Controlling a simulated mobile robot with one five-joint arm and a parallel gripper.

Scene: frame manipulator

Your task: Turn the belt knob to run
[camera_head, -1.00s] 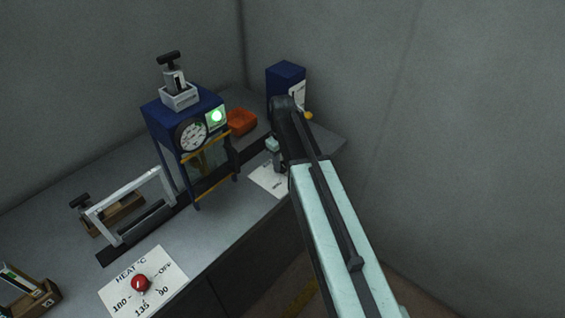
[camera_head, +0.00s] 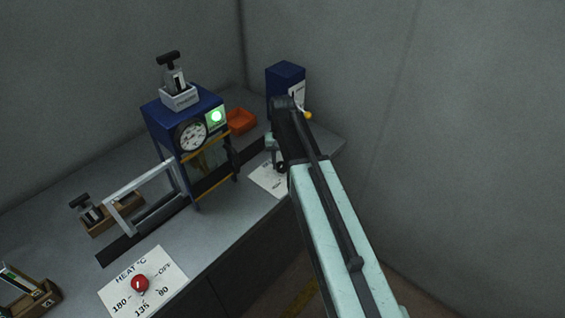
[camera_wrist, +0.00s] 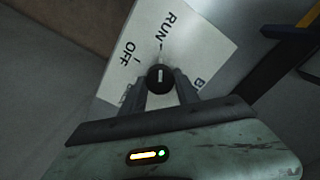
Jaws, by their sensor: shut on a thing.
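The belt knob (camera_wrist: 160,77) is a round black knob with a short white mark, on a white plate (camera_wrist: 190,45) lettered RUN and OFF. In the wrist view the white mark appears to line up with the tick beside RUN. My gripper (camera_wrist: 161,88) is shut on the knob, one finger on each side. In the head view my gripper (camera_head: 275,158) is over the same plate (camera_head: 266,182), and my arm hides part of it. A silver frame (camera_head: 140,190) stands over the black belt (camera_head: 125,248), close to the blue machine (camera_head: 185,110).
The machine has a gauge and a lit green lamp (camera_head: 217,116). A red heat knob (camera_head: 140,283) is on a front plate. An orange tray (camera_head: 241,121) and a blue box (camera_head: 286,85) are behind. Wooden holders (camera_head: 115,212) stand at left.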

